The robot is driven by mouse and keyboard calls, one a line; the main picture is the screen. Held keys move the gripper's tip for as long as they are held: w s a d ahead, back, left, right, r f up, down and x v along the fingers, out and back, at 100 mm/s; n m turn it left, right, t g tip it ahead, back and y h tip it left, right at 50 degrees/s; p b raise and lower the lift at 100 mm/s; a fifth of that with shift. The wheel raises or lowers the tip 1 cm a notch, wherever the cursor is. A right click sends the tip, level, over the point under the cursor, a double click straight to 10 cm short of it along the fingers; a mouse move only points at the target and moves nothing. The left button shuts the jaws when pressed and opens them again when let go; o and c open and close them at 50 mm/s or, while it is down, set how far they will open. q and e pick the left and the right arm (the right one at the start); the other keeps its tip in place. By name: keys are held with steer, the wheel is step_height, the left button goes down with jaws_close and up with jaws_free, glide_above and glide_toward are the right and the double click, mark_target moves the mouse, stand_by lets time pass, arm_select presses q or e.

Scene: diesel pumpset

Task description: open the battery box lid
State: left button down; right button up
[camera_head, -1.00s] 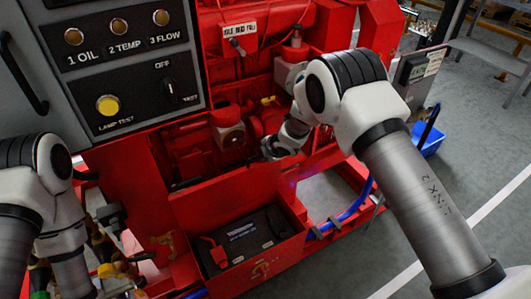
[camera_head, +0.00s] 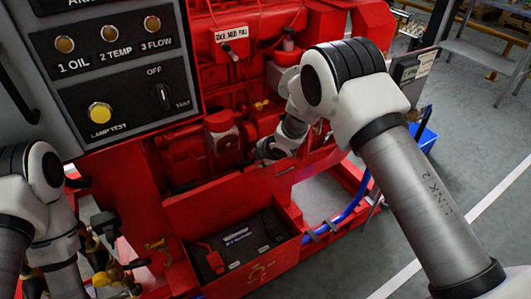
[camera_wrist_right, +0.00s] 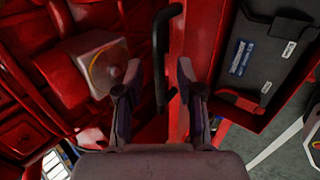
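The red battery box (camera_head: 262,280) is low in the middle of the head view. Its lid (camera_head: 225,200) stands raised at the back, and the black battery (camera_head: 243,240) shows inside. The battery also shows at the right of the right wrist view (camera_wrist_right: 262,58). My right gripper (camera_wrist_right: 160,72) is at the raised lid's upper edge. Its fingers are apart, with a black bar handle (camera_wrist_right: 162,60) between them and a visible gap on each side. In the head view this gripper (camera_head: 272,150) is small and partly dark. My left arm is at the lower left; its fingers are not visible.
A grey control panel (camera_head: 110,70) with lamps and a switch stands at the upper left. Red engine parts (camera_head: 195,155) lie close behind the lid. A blue hose (camera_head: 350,208) runs right of the box.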

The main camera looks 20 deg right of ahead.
steer(key=v, duration=0.9)
steer(key=shift+s+r, duration=0.2)
steer(key=shift+r, duration=0.05)
